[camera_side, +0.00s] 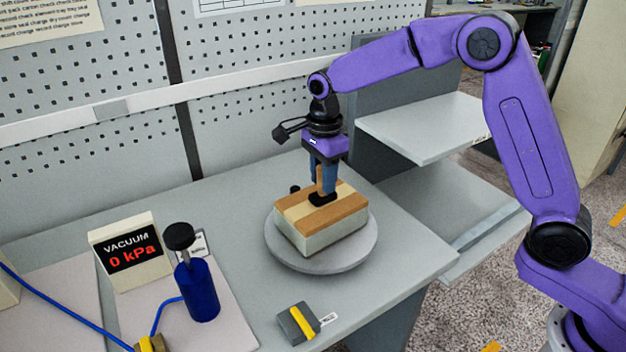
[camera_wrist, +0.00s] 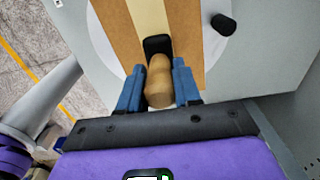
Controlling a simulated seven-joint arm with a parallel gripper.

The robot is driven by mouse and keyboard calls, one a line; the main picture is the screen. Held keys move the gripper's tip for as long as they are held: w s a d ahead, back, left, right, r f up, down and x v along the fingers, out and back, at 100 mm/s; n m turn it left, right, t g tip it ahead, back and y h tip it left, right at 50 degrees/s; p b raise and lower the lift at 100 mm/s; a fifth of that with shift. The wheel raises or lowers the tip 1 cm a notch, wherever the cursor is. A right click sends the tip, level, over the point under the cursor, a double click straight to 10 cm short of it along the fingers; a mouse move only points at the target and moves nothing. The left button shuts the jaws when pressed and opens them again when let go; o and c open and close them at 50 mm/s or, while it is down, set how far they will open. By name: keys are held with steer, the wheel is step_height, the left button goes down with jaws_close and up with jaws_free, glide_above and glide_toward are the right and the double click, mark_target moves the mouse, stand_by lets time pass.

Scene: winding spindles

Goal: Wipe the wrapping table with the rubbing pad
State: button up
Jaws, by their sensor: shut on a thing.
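My gripper (camera_side: 321,182) points down and is shut on the tan, rounded handle (camera_wrist: 159,88) of a tool with a black foot (camera_side: 322,199). This looks like the rubbing pad. The foot is at the top of a pale block (camera_side: 320,238) with brown and cream stripes; I cannot tell whether it presses on it. The block sits on a round grey turntable (camera_side: 318,266), which may be the wrapping table. In the wrist view, the blue fingers (camera_wrist: 158,68) flank the handle, with the black foot (camera_wrist: 157,45) beyond it.
A small black knob (camera_side: 295,189) stands behind the block. A grey block with a yellow band (camera_side: 298,322) lies at the bench's front. At left are a vacuum display reading 0 kPa (camera_side: 130,252), a blue bottle (camera_side: 197,292) and a blue hose (camera_side: 65,312). Bench right of the turntable is clear.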

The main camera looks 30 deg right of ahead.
steer(key=d, duration=0.3)
steer(key=shift+w+d, duration=0.1)
steer(key=shift+d, duration=0.1)
steer(key=shift+d+r, duration=0.1)
step_height(320, 180, up, 8)
stand_by(0.4)
stand_by(0.5)
